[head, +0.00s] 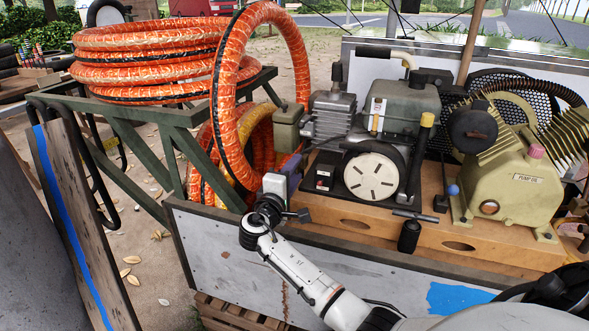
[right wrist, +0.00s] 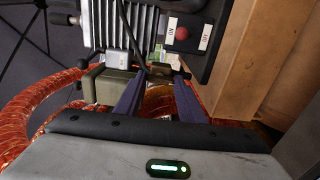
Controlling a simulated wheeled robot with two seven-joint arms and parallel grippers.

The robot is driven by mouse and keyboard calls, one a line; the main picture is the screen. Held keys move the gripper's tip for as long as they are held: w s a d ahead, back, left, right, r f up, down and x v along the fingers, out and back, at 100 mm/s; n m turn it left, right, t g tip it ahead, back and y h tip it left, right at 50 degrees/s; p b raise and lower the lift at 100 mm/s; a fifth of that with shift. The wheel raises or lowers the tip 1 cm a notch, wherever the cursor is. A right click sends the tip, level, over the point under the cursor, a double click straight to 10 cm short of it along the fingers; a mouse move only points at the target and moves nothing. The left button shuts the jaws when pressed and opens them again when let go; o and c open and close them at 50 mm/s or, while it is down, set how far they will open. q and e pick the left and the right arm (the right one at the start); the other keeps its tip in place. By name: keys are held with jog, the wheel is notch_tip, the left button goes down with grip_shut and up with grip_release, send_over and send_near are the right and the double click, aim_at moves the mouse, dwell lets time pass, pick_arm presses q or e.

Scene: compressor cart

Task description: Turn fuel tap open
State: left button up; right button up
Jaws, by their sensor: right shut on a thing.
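My right gripper (head: 291,172) reaches in low at the left end of the engine (head: 385,130). In the right wrist view its two dark purple fingers (right wrist: 162,76) are close together at the tips, around a small grey part that looks like the fuel tap (right wrist: 160,69). The fingers cover most of it, so its lever angle cannot be told. An olive box (head: 288,128) is just above the gripper in the head view. The switch box with a red button (right wrist: 181,33) is close beside the fingers. My left gripper is not in view.
Orange hoses (head: 150,60) lie coiled on a green rack at the left, and one loop hangs close behind my right gripper. The wooden base (head: 380,222) and the cart's grey side panel (head: 240,245) border it. The pump (head: 515,185) stands at the right.

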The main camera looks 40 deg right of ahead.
jog(key=shift+f, duration=0.1)
dwell(0.3)
jog(key=o, duration=0.7)
jog(key=shift+a, duration=0.1)
jog(key=shift+o, duration=0.3)
jog(key=v, duration=1)
jog(key=shift+s+a, duration=0.1)
jog(key=shift+s, duration=0.05)
